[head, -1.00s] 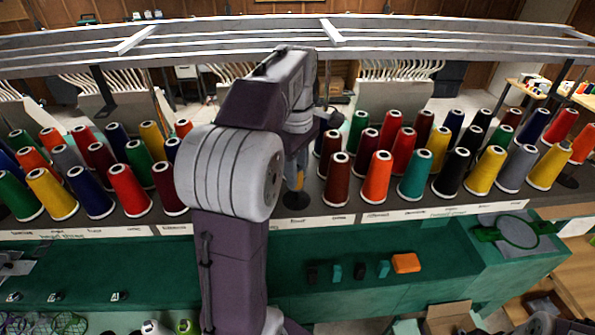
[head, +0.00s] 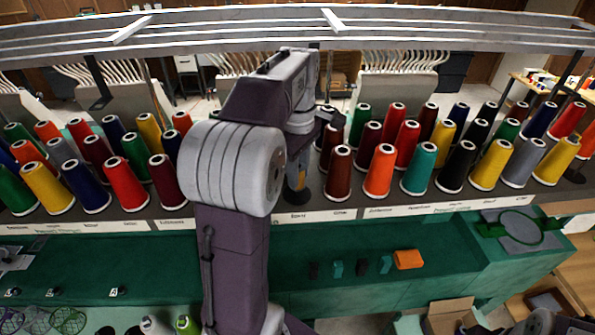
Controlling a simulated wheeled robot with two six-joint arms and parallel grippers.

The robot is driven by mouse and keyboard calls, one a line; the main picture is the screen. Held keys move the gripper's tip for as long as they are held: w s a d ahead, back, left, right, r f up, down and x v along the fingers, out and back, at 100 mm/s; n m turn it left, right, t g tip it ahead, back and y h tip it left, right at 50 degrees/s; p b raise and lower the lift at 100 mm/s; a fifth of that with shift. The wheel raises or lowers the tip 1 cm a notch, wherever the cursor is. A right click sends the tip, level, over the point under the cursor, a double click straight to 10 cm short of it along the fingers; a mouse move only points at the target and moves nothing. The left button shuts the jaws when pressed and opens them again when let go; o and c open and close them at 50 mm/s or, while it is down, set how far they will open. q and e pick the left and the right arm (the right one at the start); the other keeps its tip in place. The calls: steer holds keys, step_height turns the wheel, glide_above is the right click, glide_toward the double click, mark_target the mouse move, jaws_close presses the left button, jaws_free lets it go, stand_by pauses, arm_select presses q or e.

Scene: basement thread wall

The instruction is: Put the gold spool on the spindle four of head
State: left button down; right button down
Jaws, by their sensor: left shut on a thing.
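A gold spool (head: 296,178) shows partly below my left wrist, in the front row of the thread rack, over a dark round spindle base (head: 298,196). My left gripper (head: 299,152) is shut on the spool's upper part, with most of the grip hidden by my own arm. The spool looks about upright. I cannot tell whether it touches the base. The spindle numbers on the white label strip (head: 300,217) are too small to read. My right gripper is not in view.
Cone spools in many colours stand close on both sides, such as a brown one (head: 338,175) just right. A grey rail (head: 420,37) crosses above. Below, the green table (head: 440,268) holds an orange block (head: 408,260) and several small dark and teal pieces.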

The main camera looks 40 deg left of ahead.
arm_select(q)
steer(key=shift+s, duration=0.1)
steer(key=shift+f+b, duration=0.35)
steer(key=shift+f, duration=0.15)
steer(key=shift+f+b, duration=0.35)
steer(key=shift+f, duration=0.1)
steer(key=c, duration=1)
jaws_free()
steer(key=shift+r, duration=0.1)
step_height(320, 180, up, 9)
steer(key=shift+p, duration=0.4)
